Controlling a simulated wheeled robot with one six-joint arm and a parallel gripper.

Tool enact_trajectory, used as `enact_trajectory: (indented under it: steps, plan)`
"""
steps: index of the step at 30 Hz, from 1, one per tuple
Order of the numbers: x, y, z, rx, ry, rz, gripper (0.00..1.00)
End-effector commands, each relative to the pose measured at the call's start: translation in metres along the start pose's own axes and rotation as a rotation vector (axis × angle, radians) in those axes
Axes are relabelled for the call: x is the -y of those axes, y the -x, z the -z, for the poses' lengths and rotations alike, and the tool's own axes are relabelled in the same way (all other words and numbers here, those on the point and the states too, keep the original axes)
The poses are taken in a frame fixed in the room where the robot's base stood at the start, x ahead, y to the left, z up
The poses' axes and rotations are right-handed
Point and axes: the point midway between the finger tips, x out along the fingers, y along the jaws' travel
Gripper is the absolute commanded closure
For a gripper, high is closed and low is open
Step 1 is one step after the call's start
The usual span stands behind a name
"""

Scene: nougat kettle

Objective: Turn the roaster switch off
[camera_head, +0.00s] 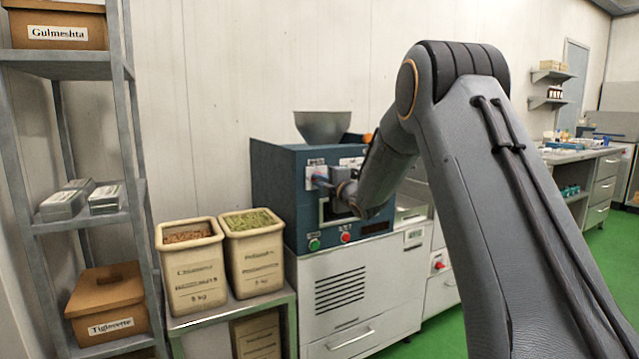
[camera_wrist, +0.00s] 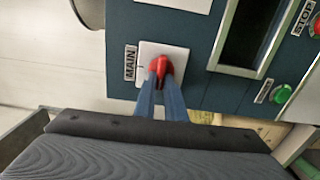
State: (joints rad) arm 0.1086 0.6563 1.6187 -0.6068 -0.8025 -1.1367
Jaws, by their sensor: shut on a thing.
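The roaster (camera_head: 275,195) is a dark blue box on a light grey metal cabinet. In the wrist view its red switch lever (camera_wrist: 161,65) sits on a white plate (camera_wrist: 178,52) beside a label reading MAIN (camera_wrist: 130,62). My gripper (camera_wrist: 159,78) has its two narrow blue fingers shut on the red lever. In the head view my gripper (camera_head: 322,184) is at the upper left of the roaster's front, where my wrist partly covers the panel. The lever itself is hidden there.
A green button (camera_head: 314,244) and a red button (camera_head: 346,237) are low on the roaster front. A metal hopper (camera_head: 322,126) tops it. Two ingredient bins (camera_head: 192,275) stand left on a low table. A shelf rack (camera_head: 128,100) is further left. Green floor is open at right.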

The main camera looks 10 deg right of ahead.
Motion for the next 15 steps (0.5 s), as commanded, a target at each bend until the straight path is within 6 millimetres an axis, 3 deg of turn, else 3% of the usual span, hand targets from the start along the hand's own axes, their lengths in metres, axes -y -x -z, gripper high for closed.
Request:
enact_trajectory:
  steps: [3,4,7,15]
  plan:
    - [0.0014,0.0001,0.0008,-0.002,0.001,0.002,1.0]
    - [0.0015,0.0001,0.0008,-0.002,0.001,0.003,0.88]
    - [0.0013,0.0001,0.0005,-0.001,0.001,0.002,0.71]
    - [0.0006,0.0005,-0.0004,0.0,0.0,0.001,0.71]
